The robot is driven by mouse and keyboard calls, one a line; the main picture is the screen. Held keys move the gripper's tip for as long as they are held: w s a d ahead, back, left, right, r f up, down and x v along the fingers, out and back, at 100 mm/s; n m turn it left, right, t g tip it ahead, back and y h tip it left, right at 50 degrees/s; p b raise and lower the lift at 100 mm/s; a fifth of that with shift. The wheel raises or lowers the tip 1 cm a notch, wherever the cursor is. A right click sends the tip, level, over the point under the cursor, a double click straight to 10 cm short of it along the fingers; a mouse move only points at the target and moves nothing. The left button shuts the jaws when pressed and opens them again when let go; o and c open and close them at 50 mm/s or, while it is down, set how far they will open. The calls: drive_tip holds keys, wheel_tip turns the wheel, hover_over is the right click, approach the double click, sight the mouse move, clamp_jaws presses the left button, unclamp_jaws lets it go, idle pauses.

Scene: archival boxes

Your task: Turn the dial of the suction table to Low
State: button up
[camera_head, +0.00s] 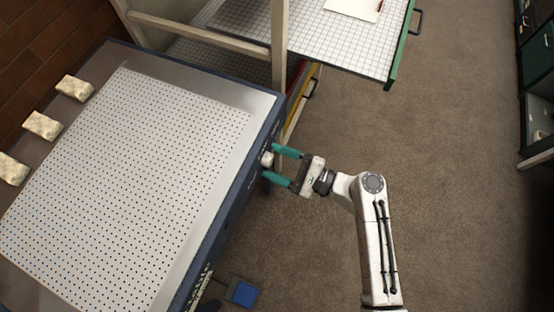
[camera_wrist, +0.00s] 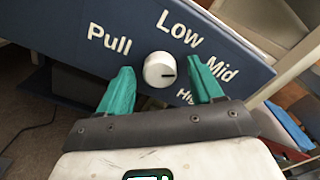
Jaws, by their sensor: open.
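The suction table (camera_head: 264,108) has a perforated light top and a dark blue side panel. Its white round dial (camera_wrist: 159,70) sits on that panel, and it also shows at the table's right edge in the head view (camera_head: 267,159). The dial's dark mark points right, roughly toward the word Mid (camera_wrist: 221,69). The word Low (camera_wrist: 180,27) is above the dial, Pull (camera_wrist: 108,38) to its left, and High is partly hidden below. My gripper (camera_head: 268,164) is open, its teal fingers on either side of the dial. I cannot tell whether they touch it.
Several pale blocks (camera_head: 42,125) lie along the table's left side. A frame post (camera_head: 279,50) and an open drawer with a green front (camera_head: 402,45) stand above. A blue pedal (camera_head: 243,293) is on the floor. Open carpet (camera_head: 450,200) lies to the right.

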drive_tip(key=c, duration=1.1)
drive_tip(key=shift+f, duration=0.1)
drive_tip(key=n+b, duration=0.8)
drive_tip(key=n, duration=0.3)
drive_tip(key=shift+s+f+n, duration=0.1)
drive_tip(key=shift+n, duration=0.2)
idle(0.3)
